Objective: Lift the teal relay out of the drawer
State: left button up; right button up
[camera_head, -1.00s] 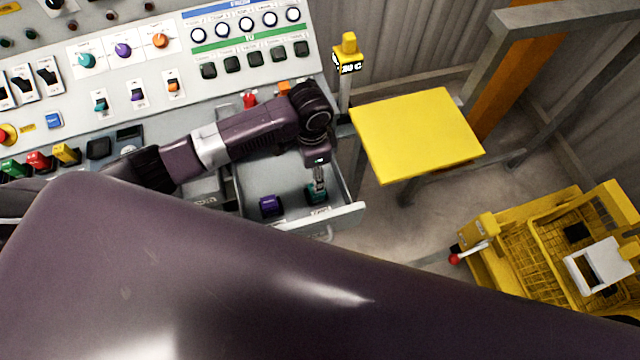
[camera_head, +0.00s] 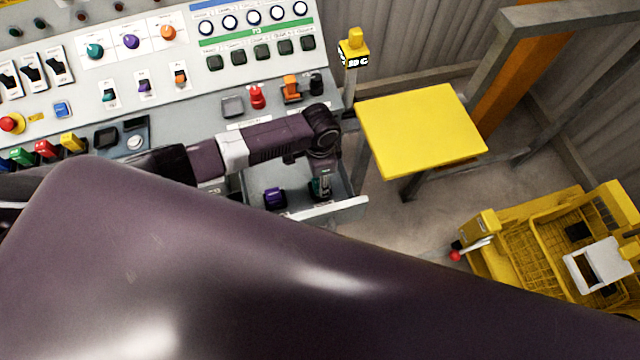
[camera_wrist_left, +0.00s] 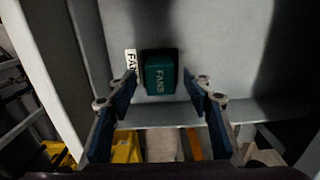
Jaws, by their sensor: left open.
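The teal relay (camera_wrist_left: 160,76) lies in the open grey drawer, marked FANS, beside a small FANS label on the drawer floor. In the head view the relay (camera_head: 316,189) is mostly hidden behind my left gripper (camera_head: 322,186). In the left wrist view my left gripper (camera_wrist_left: 160,98) is open, with its blue-padded fingers spread to either side of the relay's near end and apart from it. The drawer (camera_head: 340,208) also holds a purple relay (camera_head: 274,198) to the left of the teal one. My right gripper is not in view.
The control panel (camera_head: 180,60) with knobs, switches and buttons rises behind the drawer. A yellow table (camera_head: 420,130) stands to the right. A yellow basket cart (camera_head: 530,255) is at the lower right. A yellow-topped post (camera_head: 352,50) stands near the panel's right end.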

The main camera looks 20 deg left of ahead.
pick_arm(q)
grip_shut()
